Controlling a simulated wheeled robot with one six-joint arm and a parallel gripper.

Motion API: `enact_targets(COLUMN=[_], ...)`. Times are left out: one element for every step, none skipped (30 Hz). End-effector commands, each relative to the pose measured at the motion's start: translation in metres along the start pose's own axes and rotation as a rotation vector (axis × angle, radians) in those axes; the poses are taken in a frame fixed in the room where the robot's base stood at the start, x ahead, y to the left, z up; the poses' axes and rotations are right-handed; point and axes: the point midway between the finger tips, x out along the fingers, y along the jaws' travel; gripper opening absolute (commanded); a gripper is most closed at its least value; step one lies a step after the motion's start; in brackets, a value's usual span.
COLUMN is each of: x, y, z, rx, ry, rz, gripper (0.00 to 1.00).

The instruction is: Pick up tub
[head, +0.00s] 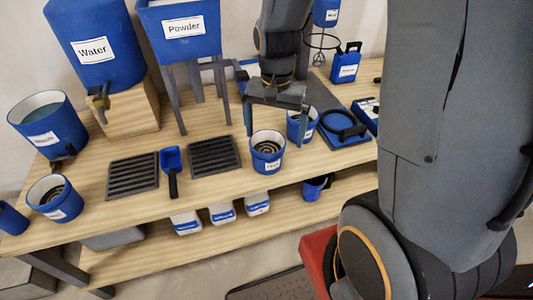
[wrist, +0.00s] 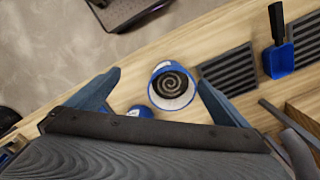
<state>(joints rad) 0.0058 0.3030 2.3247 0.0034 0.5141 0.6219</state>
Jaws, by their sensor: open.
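A blue tub (head: 267,163) with a white label and a dark spiral inside stands upright on the bench near its front edge. It shows in the wrist view (wrist: 172,103), between the fingers but closer to the right one. My gripper (head: 275,128) points down over it, open and empty, with the fingers spread wide. A second blue tub (head: 303,121) stands just behind and to the right, partly hidden by the right finger. A third, similar tub (head: 67,208) stands at the far left of the bench. I cannot tell the exact height of the fingers above the rim.
A slotted dark tray (head: 214,157), a blue scoop (head: 171,160) and another slotted tray (head: 133,176) lie left of the tub. A Powder hopper (head: 183,43) and Water tank (head: 98,60) stand behind. White containers sit on the shelf below.

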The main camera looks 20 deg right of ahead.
Motion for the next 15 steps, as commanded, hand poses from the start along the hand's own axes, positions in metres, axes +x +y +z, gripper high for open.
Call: enact_targets(x=[0.014, 0.021, 0.029, 0.035, 0.041, 0.048, 0.051, 0.055, 0.058, 0.061, 0.063, 0.065, 0.067, 0.07, 0.074], y=[-0.008, -0.012, -0.018, -0.022, -0.025, -0.029, -0.031, -0.033, -0.035, -0.037, -0.038, -0.039, -0.039, -0.039, -0.04], z=[-0.013, -0.019, -0.028, -0.033, -0.038, -0.043, -0.047, -0.05, -0.052, -0.054, -0.055, -0.056, -0.057, -0.057, -0.057], rx=[0.09, 0.147, 0.218, 0.267, 0.31, 0.36, 0.392, 0.418, 0.447, 0.465, 0.477, 0.49, 0.496, 0.5, 0.502], ry=[-0.004, -0.003, -0.003, -0.002, -0.003, -0.002, -0.001, 0.0, 0.0, 0.001, 0.001, 0.001, 0.001, 0.0, 0.0], rz=[0.004, 0.004, 0.004, 0.004, 0.004, 0.004, 0.003, 0.002, 0.002, 0.002, 0.002, 0.002, 0.002, 0.002, 0.003], gripper=[1.0, 1.0, 1.0, 1.0, 1.0, 1.0, 1.0, 1.0, 1.0, 1.0, 1.0, 1.0, 1.0, 1.0, 1.0])
